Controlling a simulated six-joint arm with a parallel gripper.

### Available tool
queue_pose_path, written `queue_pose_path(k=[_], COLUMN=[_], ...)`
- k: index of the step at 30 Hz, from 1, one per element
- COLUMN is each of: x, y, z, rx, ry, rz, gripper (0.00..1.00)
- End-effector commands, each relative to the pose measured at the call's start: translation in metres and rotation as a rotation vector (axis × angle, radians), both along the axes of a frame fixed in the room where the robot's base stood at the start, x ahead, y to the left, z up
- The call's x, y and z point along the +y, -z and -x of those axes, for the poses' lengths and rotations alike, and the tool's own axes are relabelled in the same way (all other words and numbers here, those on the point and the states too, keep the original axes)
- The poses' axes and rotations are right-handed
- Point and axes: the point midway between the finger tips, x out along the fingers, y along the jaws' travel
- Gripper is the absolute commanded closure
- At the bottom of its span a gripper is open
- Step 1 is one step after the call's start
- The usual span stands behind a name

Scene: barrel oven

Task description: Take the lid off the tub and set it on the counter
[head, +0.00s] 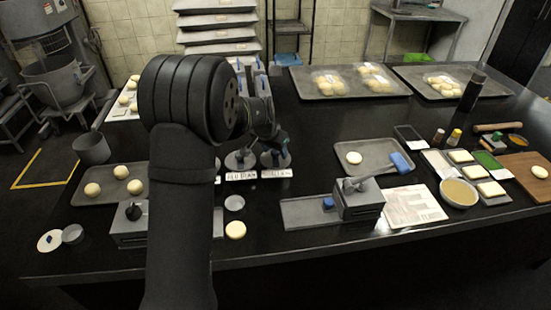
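A small grey tub (73,235) stands open at the top on the front left of the dark counter (330,245). A pale round lid with a dark blue knob (49,241) lies close beside it on the left, apparently flat on the counter. Whether their edges touch is too small to tell. My gripper (277,143) is far from both, beyond my arm near the middle of the counter, above two round grey bases. It is small, dark and partly hidden, so its fingers cannot be made out. Nothing is clearly seen in it.
A dough tray (90,199) and a grey pot (91,149) stand behind the tub. A grey box-like device (128,231) is to its right. Another small cup (234,203) and a dough ball (235,230) are right of my arm. The counter's front edge is close to the lid.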

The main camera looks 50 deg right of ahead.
Motion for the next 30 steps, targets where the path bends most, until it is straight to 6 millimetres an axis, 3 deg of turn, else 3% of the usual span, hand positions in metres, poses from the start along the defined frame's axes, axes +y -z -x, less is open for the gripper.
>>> queue_pose_path(k=[1, 7, 17, 23, 26, 30], x=[0.0, 0.0, 0.0, 0.0, 0.0, 0.002], y=[0.0, 0.0, -0.004, -0.023, -0.042, -0.06], z=[0.0, 0.0, 0.0, 0.0, 0.0, 0.031], rx=[0.0, 0.0, 0.0, -0.002, -0.002, -0.002], ry=[0.0, 0.0, 0.0, 0.001, 0.001, 0.006], rz=[0.0, 0.0, 0.001, 0.003, 0.004, 0.003], gripper=[0.58, 0.95, 0.95, 0.95, 0.95, 0.95])
